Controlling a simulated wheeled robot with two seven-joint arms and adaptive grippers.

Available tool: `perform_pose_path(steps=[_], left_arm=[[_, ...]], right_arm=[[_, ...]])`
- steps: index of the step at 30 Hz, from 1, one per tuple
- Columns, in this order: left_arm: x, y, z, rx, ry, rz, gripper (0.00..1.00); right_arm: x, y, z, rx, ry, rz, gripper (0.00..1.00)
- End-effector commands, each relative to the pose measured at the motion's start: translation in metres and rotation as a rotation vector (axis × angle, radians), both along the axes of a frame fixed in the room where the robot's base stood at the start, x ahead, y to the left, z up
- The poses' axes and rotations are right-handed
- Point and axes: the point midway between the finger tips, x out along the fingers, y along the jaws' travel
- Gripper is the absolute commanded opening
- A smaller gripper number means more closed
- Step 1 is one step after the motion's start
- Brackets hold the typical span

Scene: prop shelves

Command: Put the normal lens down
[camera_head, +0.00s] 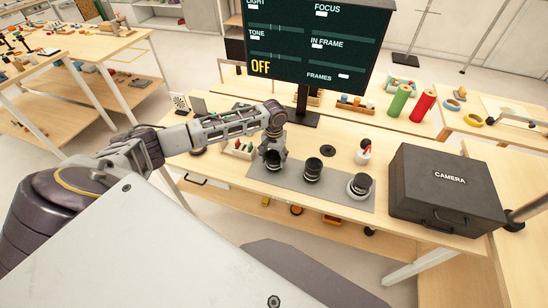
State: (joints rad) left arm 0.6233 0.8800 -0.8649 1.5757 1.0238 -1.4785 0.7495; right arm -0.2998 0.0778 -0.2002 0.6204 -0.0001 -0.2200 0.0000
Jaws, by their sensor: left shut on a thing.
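My left gripper (274,150) reaches in from the left and points down over the left end of a grey mat (334,195). It is shut on a dark lens (272,161), which I take as the normal lens. The gripper partly hides the lens's top. I cannot tell whether its base touches the mat or hangs just above it. Two other lenses stand upright on the mat: a black one (312,171) in the middle and one with a pale ring at its base (360,186) at the right. My right gripper is not in view.
A black camera case (447,190) stands right of the mat. A tray of small coloured items (238,150) is left of the gripper. A screen (318,45) reading OFF rises behind.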

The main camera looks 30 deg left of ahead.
Motion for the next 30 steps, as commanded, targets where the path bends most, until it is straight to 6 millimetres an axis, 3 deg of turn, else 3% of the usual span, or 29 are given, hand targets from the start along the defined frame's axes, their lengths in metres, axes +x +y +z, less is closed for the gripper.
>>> perform_pose_path(steps=[10, 11, 15, 30], left_arm=[[0.0008, -0.0005, -0.0008, -0.001, -0.002, 0.0, 0.31], [0.0005, -0.0004, -0.0013, -0.001, -0.001, 0.0, 0.63], [0.0005, -0.0003, -0.0013, -0.001, -0.001, 0.0, 0.81], [0.0007, 0.0001, 0.0023, -0.001, -0.002, 0.001, 0.81]], right_arm=[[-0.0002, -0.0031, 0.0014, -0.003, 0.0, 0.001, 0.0], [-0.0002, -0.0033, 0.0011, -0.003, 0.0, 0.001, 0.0], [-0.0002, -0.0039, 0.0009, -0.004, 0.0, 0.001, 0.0], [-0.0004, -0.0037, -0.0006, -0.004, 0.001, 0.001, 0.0]])
